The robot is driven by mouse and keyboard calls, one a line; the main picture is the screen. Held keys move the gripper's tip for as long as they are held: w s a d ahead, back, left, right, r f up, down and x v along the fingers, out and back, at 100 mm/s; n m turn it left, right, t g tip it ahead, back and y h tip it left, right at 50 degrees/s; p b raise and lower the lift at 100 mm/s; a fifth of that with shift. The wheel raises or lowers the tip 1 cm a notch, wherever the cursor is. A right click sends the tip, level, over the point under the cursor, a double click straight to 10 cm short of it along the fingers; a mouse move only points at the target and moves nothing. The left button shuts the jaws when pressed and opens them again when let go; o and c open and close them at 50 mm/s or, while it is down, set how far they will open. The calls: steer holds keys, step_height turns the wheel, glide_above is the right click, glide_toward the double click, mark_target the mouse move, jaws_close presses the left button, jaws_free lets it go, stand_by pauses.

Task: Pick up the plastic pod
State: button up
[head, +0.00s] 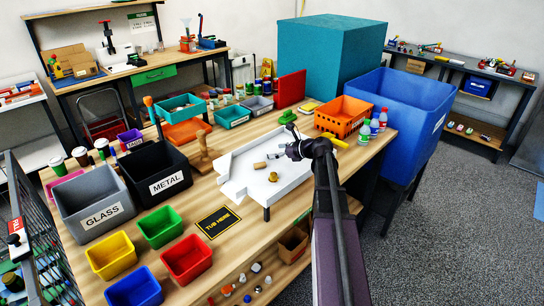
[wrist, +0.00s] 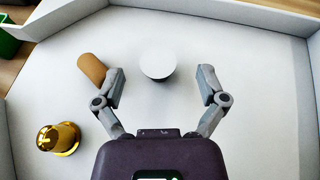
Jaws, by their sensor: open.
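The plastic pod (wrist: 157,57), a small round piece with a white top and a dark lower edge, sits on the white tray (wrist: 230,45). In the wrist view it lies between and slightly beyond the fingertips of my gripper (wrist: 160,74). My gripper is open, with a finger on each side and clear floor between each finger and the pod. In the head view my gripper (head: 283,153) is low over the tray (head: 240,178); I cannot make out the pod clearly there.
A cork (wrist: 92,69) lies close to the left finger, and a gold piece (wrist: 58,139) is at lower left. The tray has raised walls. An orange crate (head: 343,116), a black METAL bin (head: 150,172) and several coloured bins stand around it on the wooden table.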

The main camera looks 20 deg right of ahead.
mark_target(271, 152)
steer(key=shift+b+x, duration=0.45)
steer(key=shift+x, duration=1.1)
steer(key=shift+f, duration=0.1)
steer(key=c, duration=0.9)
